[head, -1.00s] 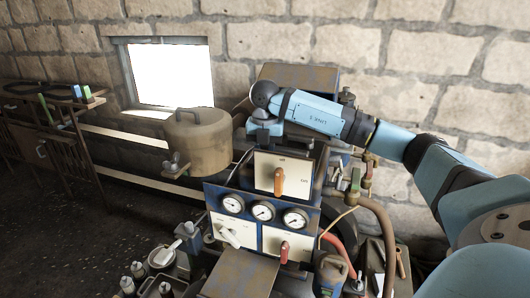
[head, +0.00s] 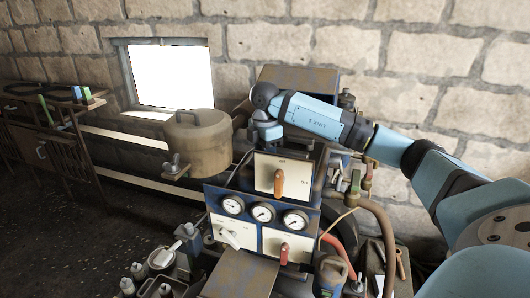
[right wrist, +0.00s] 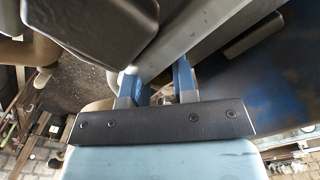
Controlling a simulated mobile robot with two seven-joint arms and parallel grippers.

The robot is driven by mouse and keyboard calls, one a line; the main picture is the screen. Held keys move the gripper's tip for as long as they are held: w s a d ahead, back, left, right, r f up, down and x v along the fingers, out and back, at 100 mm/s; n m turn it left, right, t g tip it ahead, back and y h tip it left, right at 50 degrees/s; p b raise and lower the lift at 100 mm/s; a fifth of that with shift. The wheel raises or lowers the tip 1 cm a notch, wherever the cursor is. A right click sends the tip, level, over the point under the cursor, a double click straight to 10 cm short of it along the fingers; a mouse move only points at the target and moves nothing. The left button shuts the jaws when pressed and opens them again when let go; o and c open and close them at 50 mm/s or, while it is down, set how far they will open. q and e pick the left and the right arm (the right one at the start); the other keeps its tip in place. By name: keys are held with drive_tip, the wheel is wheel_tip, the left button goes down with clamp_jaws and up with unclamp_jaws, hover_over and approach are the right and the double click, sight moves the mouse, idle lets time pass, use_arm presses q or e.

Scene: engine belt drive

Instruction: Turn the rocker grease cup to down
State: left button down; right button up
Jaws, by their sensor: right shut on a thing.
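My right arm reaches in from the right in the head view, and its gripper (head: 265,132) points down behind the upper panel of the blue machine (head: 325,180). In the right wrist view the two blue fingers of this gripper (right wrist: 157,85) reach up behind a grey bar. The gripper is shut on a small part that I take to be the rocker grease cup. The fingers and the machine hide the cup, so I cannot tell which way it points. My left gripper is not in view.
An orange-handled selector (head: 278,182) is on the upper panel, with gauges (head: 263,213) below. A lidded tan tank (head: 197,140) stands close to the left of the gripper. Pipes with a valve (head: 355,182) are to the right. The floor at the left is clear.

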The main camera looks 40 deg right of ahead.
drive_tip(key=shift+r+m, duration=0.1)
drive_tip(key=shift+m, duration=0.5)
drive_tip(key=o, duration=0.9)
